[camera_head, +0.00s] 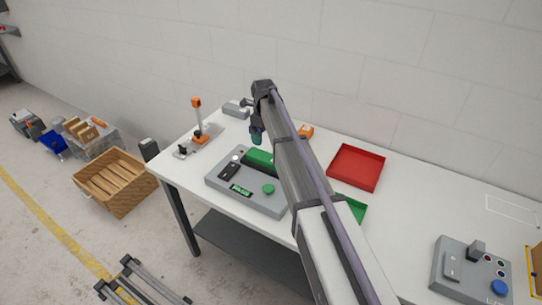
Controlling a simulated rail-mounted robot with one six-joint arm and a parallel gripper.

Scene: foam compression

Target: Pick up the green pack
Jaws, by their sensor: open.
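A green block (260,157), which looks like the green pack, lies at the back of a grey panel device (217,183) on the white table. My arm crosses in front of its right end and hides part of it. My gripper (256,140) hangs from the arm's far end, pointing down, just behind and above the green block in the picture. It is open. Its fingertips are small and dark, and I cannot tell its exact height above the table. I see nothing held in it.
A red tray (357,168) and a partly hidden green tray (356,209) lie right of my arm. An orange-and-grey stand (198,122) stands at the left. A grey control box (455,272) sits at the right.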

